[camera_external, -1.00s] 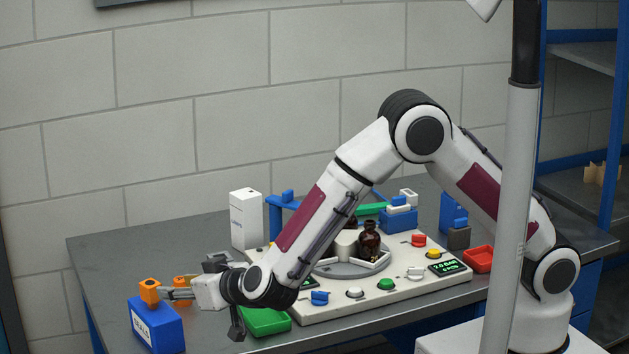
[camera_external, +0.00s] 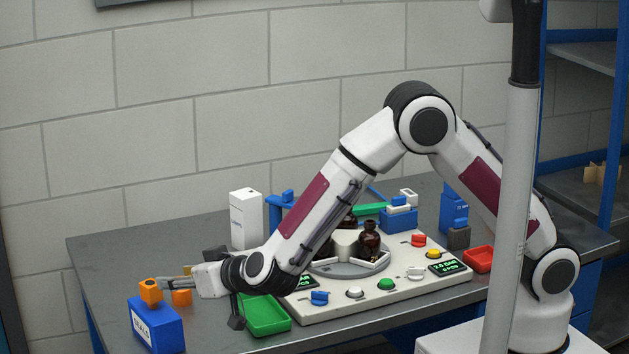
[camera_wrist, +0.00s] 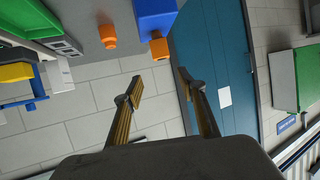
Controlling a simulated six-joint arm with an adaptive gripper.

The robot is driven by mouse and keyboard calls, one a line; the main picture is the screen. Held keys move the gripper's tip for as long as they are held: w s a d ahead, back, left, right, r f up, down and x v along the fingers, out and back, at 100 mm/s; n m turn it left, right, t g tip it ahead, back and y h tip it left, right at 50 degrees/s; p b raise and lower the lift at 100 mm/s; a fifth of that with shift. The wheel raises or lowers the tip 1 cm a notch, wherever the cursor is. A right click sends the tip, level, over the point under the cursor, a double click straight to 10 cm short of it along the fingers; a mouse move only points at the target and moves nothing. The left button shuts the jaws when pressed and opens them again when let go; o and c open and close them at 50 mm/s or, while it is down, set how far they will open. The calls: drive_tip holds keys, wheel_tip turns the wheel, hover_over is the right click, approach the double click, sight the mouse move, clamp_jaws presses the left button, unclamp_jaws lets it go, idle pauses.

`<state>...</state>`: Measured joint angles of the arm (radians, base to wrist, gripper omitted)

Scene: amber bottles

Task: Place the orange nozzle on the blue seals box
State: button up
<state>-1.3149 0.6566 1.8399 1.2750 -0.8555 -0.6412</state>
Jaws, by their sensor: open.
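The blue seals box (camera_external: 158,328), with a white label, stands at the left front end of the table. An orange nozzle (camera_external: 150,290) sits on top of it. In the wrist view the nozzle (camera_wrist: 159,47) shows against the edge of the blue box (camera_wrist: 156,14). My gripper (camera_external: 177,280) is just to the right of this nozzle. In the wrist view its two fingers (camera_wrist: 158,84) are spread apart with nothing between them. A second orange piece (camera_external: 181,297) is behind and right of the box; in the wrist view it (camera_wrist: 107,37) lies on the grey table.
A green tray (camera_external: 265,315) lies under and right of my wrist. A white control board (camera_external: 380,295) with buttons and brown bottles (camera_external: 369,240) fills the middle. A white carton (camera_external: 246,220) stands behind. The table's left edge is close to the box.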

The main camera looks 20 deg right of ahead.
drive_tip(key=w+d+r+g+y, duration=0.1)
drive_tip(key=w+d+r, duration=0.4)
drive_tip(key=d+r, duration=0.35)
drive_tip(key=w+d+r+g+y, duration=0.15)
drive_tip(key=w+d+r, duration=0.25)
drive_tip(key=d+r, duration=0.4)
drive_tip(key=s+d+m+g+h, duration=0.15)
drive_tip(key=s+d, duration=0.25)
drive_tip(key=d, duration=0.9)
drive_tip(key=s+d+h, duration=0.2)
drive_tip(key=s+d, duration=0.2)
drive_tip(key=d, duration=0.9)
drive_tip(key=s+d+f+m+g+h, duration=0.1)
drive_tip(key=s+d+f+h, duration=0.1)
drive_tip(key=s+d, duration=0.5)
drive_tip(key=s+d+f+m+g+h, duration=0.1)
drive_tip(key=s+d+f+m+h, duration=0.1)
drive_tip(key=s+d, duration=0.5)
drive_tip(key=shift+d+f+g, duration=0.3)
drive_tip(key=shift+d, duration=0.75)
